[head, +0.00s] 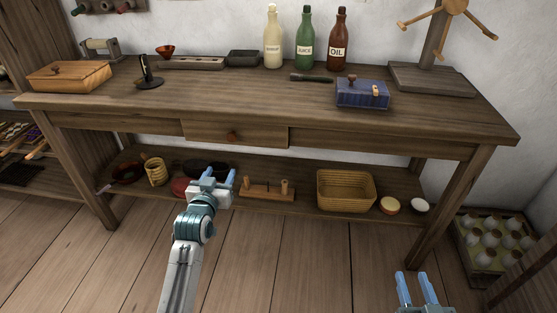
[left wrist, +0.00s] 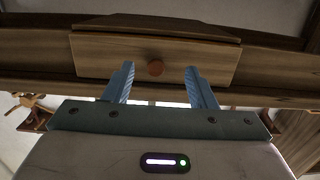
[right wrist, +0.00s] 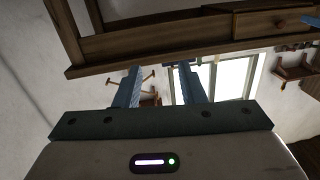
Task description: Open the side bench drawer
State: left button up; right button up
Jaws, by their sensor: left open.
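The wooden bench drawer (head: 260,137) sits under the bench top, and its front looks flush in the head view. Its round reddish-brown knob (head: 232,136) is at the middle of the front. My left gripper (head: 219,175) is open and empty, below and in front of the drawer. In the left wrist view the drawer front (left wrist: 205,60) lies ahead, with the knob (left wrist: 155,68) seen between the fingertips, apart from both. My right gripper (head: 417,276) is open and empty at the lower right, away from the bench.
The bench top (head: 240,100) holds a blue box (head: 362,94), bottles, a wooden box (head: 69,77) and small tools. The lower shelf holds a wicker basket (head: 345,190) and several small items. A crate (head: 480,258) stands at right. The floor in front is clear.

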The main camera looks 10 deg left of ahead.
aim_at(231, 139)
pick_arm(q)
jog(key=shift+t, duration=0.5)
jog(key=w+r, duration=0.1)
jog(key=w, duration=0.2)
jog(key=w+r+b, duration=0.1)
jog(key=w, duration=0.2)
jog(key=w+r, duration=0.1)
jog(key=w, duration=0.2)
jog(key=shift+d+r+b, duration=0.3)
jog(key=shift+b, duration=0.1)
jog(key=shift+w, duration=0.75)
pick_arm(e)
notch_tip(231, 139, up, 12)
jog(key=s+t, duration=0.1)
jog(key=t, duration=0.5)
jog(key=shift+r+n, duration=0.25)
jog(key=shift+n, duration=0.15)
pick_arm(q)
jog(key=shift+c, duration=0.2)
pick_arm(e)
jog(key=shift+s, duration=0.1)
pick_arm(q)
grip_shut()
